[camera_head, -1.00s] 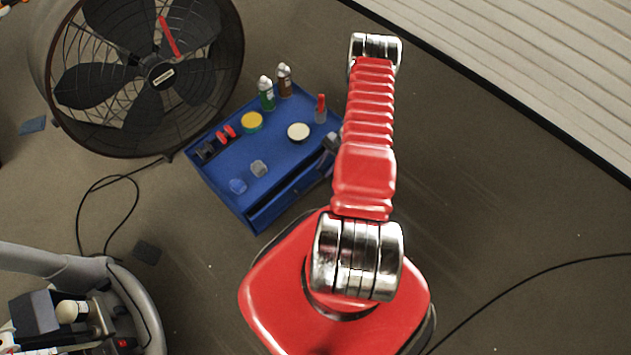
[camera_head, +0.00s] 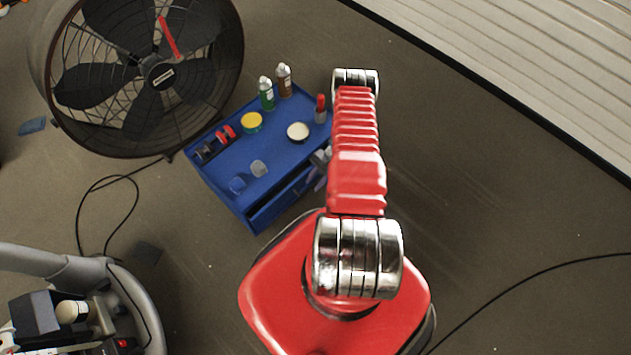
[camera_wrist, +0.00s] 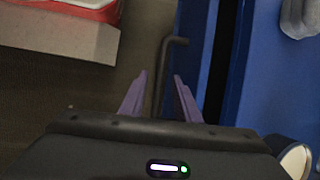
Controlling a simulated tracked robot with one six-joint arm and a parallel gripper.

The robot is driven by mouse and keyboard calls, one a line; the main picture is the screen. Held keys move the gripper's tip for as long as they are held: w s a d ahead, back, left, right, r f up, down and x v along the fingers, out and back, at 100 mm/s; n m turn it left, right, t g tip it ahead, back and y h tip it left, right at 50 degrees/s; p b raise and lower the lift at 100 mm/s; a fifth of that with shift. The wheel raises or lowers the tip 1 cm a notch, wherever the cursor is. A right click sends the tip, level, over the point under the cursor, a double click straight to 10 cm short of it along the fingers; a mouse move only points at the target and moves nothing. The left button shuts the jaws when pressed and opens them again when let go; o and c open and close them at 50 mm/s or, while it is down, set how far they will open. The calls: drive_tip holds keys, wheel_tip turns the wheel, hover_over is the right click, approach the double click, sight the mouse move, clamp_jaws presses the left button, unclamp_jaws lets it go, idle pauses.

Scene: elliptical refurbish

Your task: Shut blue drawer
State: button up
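The blue drawer (camera_head: 285,205) is in the side of a blue tool cart (camera_head: 225,168), left of my arm in the head view. In the wrist view, the drawer's blue front (camera_wrist: 190,65) stands slightly out, with a dark gap between it and the blue body (camera_wrist: 265,90). A dark bent handle (camera_wrist: 166,60) is on the drawer front. My gripper (camera_wrist: 160,75) is open, and the handle appears between its two purple fingers. I cannot tell whether they touch it. In the head view, my arm partly hides the gripper beside the cart.
On the cart top are a green spray can (camera_head: 266,95), a brown can (camera_head: 284,82), a yellow-lidded tin (camera_head: 252,122) and a white-topped tin (camera_head: 298,131). A large fan (camera_head: 150,75) stands behind left. A black cable (camera_head: 135,205) lies on the floor. The floor at right is mostly clear.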

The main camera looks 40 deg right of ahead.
clamp_jaws()
idle(0.4)
idle(0.4)
